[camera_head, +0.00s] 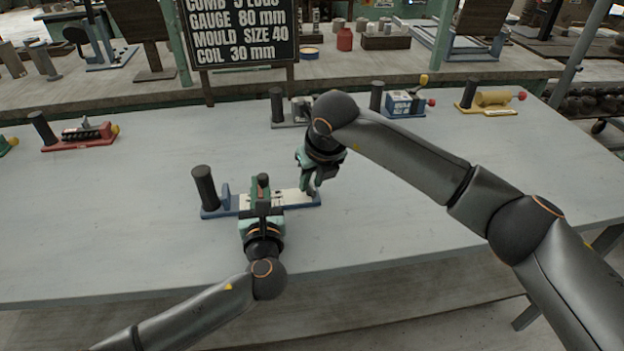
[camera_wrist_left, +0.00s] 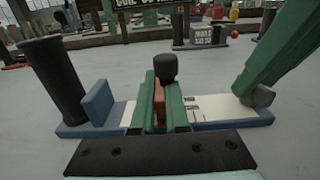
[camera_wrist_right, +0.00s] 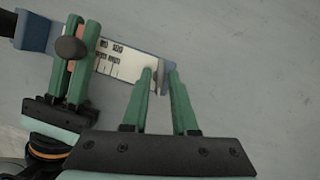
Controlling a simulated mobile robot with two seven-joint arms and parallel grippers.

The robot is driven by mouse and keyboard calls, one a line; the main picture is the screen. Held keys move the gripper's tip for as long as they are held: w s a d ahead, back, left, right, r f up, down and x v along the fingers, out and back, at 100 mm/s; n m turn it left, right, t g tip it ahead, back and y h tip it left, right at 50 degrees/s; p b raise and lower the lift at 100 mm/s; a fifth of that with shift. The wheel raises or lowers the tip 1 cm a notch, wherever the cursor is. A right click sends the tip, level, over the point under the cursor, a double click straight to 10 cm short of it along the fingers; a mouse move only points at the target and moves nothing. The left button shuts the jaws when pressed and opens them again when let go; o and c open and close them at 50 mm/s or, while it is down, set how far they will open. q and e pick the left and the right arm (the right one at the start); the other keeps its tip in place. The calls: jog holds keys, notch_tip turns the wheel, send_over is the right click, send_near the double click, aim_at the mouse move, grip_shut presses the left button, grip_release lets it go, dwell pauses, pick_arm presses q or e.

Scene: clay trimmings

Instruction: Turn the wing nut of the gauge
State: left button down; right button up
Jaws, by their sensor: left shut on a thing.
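The gauge lies on the grey table, with a blue base (camera_head: 212,212), a black upright post (camera_head: 205,187) at its left end and a white marked scale (camera_wrist_right: 115,58). My left gripper (camera_wrist_left: 162,108) is shut on the gauge's reddish-brown slider piece (camera_wrist_left: 160,105), below a black rounded knob (camera_wrist_left: 165,68). My right gripper (camera_wrist_right: 159,72) is over the right end of the gauge, its fingers apart on either side of a small grey upright piece (camera_wrist_right: 160,80). This may be the wing nut; its wings are not clear. I cannot tell whether the fingers touch it.
A red-based fixture (camera_head: 80,138) stands at the left. Fixtures with a blue block (camera_head: 405,104) and a yellow roll (camera_head: 490,97) stand at the back right. A black sign (camera_head: 240,32) stands behind the table. The table's front and right are mostly clear.

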grip_shut()
dwell(0.5)
jog(key=n+y, duration=0.1)
jog(key=n, duration=0.1)
jog(key=n+g, duration=0.1)
jog(key=n, duration=0.2)
jog(key=shift+w+d+n+g+y, duration=0.2)
jog(key=shift+n+g+y, duration=0.1)
jog(key=shift+y, duration=0.1)
jog(key=n+g, duration=0.1)
jog(key=n, duration=0.4)
jog(key=shift+w+n+g+y, duration=0.1)
jog(key=shift+n+g+y, duration=0.2)
jog(key=shift+g+y, duration=0.1)
jog(key=shift+w+n+g, duration=0.15)
jog(key=shift+n+g, duration=0.65)
jog(key=shift+n, duration=1.5)
jog(key=shift+o, duration=1.5)
grip_release()
